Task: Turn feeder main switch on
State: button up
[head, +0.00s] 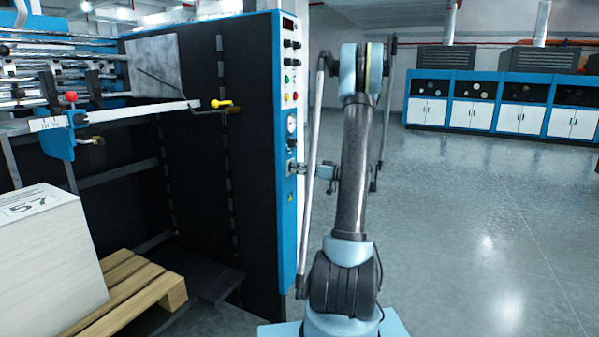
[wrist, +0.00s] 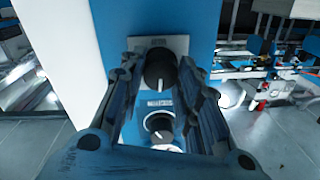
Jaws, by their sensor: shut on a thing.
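A black rotary switch (wrist: 160,70) with a white mark on its lower edge sits on a grey plate on the blue panel in the wrist view; it looks like the feeder main switch. My gripper (wrist: 159,78) has one finger on each side of this switch and is shut on it. In the head view my gripper (head: 299,169) is at the narrow blue panel (head: 289,220), and it hides most of the switch. The switch's exact turn position is hard to read.
A round gauge or dial (wrist: 159,126) is beside the switch. Small knobs and coloured buttons (head: 290,78) run up the panel. A paper stack (head: 50,255) and a wooden pallet (head: 130,290) are at left. The floor (head: 470,220) at right is clear.

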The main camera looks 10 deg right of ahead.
jog(key=shift+d+f+m+t, duration=0.1)
jog(key=shift+m+t, duration=0.25)
jog(key=shift+m, duration=4.05)
jog(key=shift+d+f+m+t, duration=0.1)
jog(key=shift+m+t, duration=0.25)
jog(key=shift+m, duration=4.05)
jog(key=shift+o, duration=0.2)
jog(key=shift+a, duration=0.1)
jog(key=o, duration=1)
jog(key=shift+o, duration=0.2)
jog(key=v, duration=1.2)
